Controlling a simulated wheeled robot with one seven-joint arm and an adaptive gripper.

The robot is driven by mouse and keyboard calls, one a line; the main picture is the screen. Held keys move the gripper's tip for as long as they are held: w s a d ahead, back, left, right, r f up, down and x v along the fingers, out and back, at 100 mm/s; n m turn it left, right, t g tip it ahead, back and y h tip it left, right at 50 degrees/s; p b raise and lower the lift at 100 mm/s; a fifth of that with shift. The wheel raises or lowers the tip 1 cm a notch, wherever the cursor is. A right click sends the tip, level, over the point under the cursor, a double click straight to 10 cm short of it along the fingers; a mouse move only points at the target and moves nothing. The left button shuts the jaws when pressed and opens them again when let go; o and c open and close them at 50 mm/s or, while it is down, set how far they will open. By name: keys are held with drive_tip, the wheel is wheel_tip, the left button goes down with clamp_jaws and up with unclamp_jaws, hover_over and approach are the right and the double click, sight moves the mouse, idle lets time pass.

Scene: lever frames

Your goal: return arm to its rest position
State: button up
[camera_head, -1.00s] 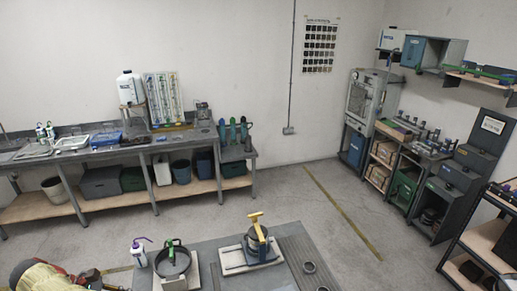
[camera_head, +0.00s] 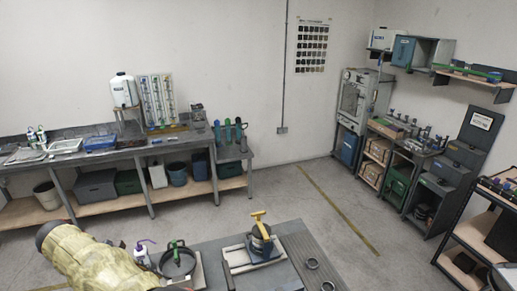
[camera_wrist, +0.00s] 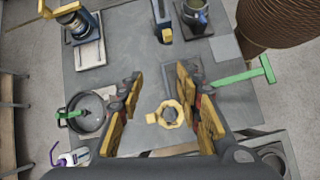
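My gripper (camera_wrist: 160,105) shows in the wrist view with its two yellow-padded fingers spread wide apart and nothing between them. It hangs over the grey worktable (camera_wrist: 118,42), above a small yellow ring-shaped part (camera_wrist: 170,114) whose height relative to the fingers I cannot tell. In the head view my arm, in a yellow cover, reaches in at the lower left, beside the worktable (camera_head: 215,248). The gripper itself is hidden there.
On the worktable stand a yellow-handled device (camera_head: 260,240), a black pan with a green handle (camera_head: 177,262) and a purple-tipped bottle (camera_head: 142,255). A long bench (camera_head: 110,158) lines the back wall. Shelving (camera_head: 480,235) stands at right. Floor between is clear.

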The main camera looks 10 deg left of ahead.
drive_tip(key=w+d+r+m+g+y, duration=0.1)
drive_tip(key=w+d+r+m+y, duration=0.2)
drive_tip(key=d+r, duration=0.5)
drive_tip(key=w+d+r+m, duration=0.3)
drive_tip(key=w+d+r, duration=0.1)
drive_tip(key=d, duration=0.8)
drive_tip(key=s+d+r+m+t+y, duration=0.1)
drive_tip(key=s+d+r+m+y, duration=0.2)
drive_tip(key=d, duration=0.9)
drive_tip(key=s+d+r+m, duration=0.2)
drive_tip(key=s+d+m, duration=0.3)
drive_tip(key=d, duration=0.6)
drive_tip(key=s+d+f+m+t+y, duration=0.1)
drive_tip(key=s+d+f+m+t, duration=0.15)
drive_tip(key=s+d, duration=0.3)
drive_tip(key=s+d+f+m+t, duration=0.1)
drive_tip(key=s+d+f+m, duration=0.1)
drive_tip(key=s+d+m, duration=0.3)
wheel_tip(320, 180, down, 20)
drive_tip(key=s+b, duration=0.1)
drive_tip(key=b, duration=1.9)
drive_tip(key=shift+n, duration=0.45)
